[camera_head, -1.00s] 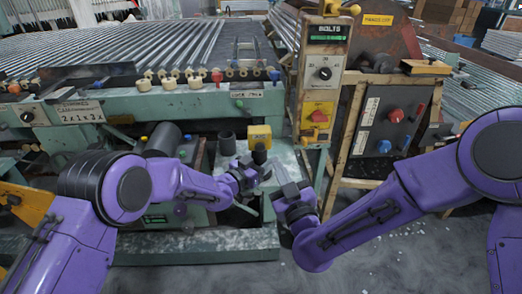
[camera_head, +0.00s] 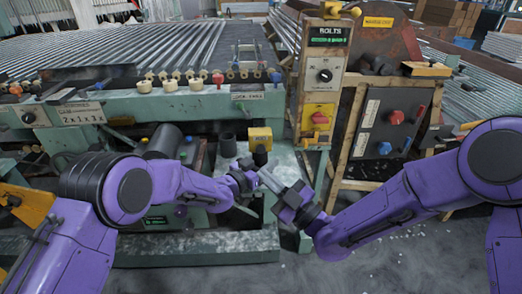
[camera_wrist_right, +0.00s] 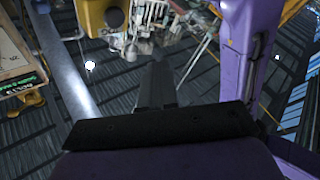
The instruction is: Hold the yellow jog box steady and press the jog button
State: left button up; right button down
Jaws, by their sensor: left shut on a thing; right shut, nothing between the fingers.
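The yellow jog box (camera_head: 260,136) is near the middle of the head view, above a dark lower part. In the right wrist view the yellow box (camera_wrist_right: 98,16) is at the top, with a dark round part on its face. My left gripper (camera_head: 256,165) is shut at the dark part just under the box; its fingertips are partly hidden. My right gripper (camera_head: 266,178) is shut and empty, its fingers pointing up and left just below the box. Its dark fingers (camera_wrist_right: 160,82) also show in the right wrist view, apart from the box.
The wooden post with the BOLTS panel (camera_head: 325,75) stands just right of the box. A dark panel with red and blue knobs (camera_head: 397,118) is farther right.

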jog(key=w, duration=0.6)
jog(key=shift+w+a, duration=0.2)
jog(key=shift+w, duration=0.05)
dwell(1.7)
jog(key=shift+w, duration=0.4)
jog(key=shift+w, duration=0.45)
dwell(0.5)
jog(key=shift+s, duration=0.95)
jog(key=shift+s+d, duration=0.15)
jog(key=shift+s, duration=2.3)
